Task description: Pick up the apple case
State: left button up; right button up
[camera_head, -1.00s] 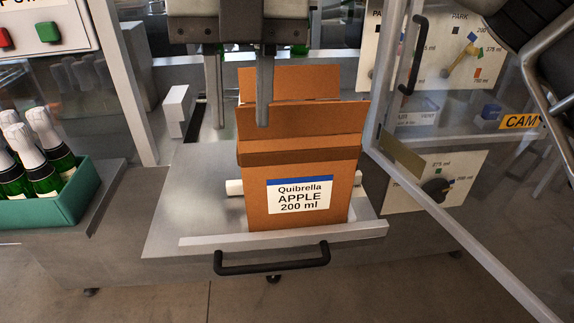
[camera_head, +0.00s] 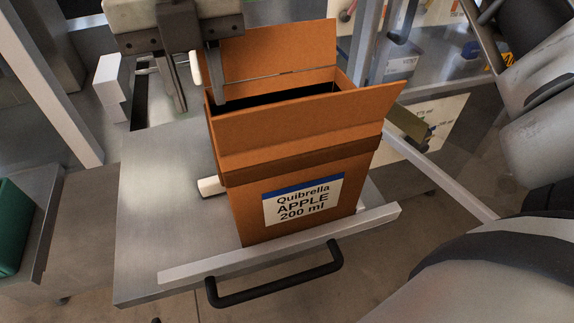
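The apple case (camera_head: 303,190) is an open brown carton labelled "Quibrella APPLE 200 ml". It stands upright on a metal shelf (camera_head: 160,220), behind the shelf's raised front lip. Its top flaps stand up and outward, and its inside looks dark; its contents cannot be made out. My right arm comes in from the right edge. What shows of my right gripper (camera_head: 490,35) is at the top right, partly cut off and behind my arm, apart from the case; its opening is unclear.
A black handle (camera_head: 275,285) sticks out below the shelf front. A clear panel frame (camera_head: 440,178) stands right of the case. A green crate (camera_head: 12,225) is at far left.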

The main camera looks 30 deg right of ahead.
notch_tip(320, 180, down, 8)
jog(key=p, duration=0.1)
jog(key=shift+d+r, duration=0.25)
jog(key=shift+d, duration=0.1)
grip_shut()
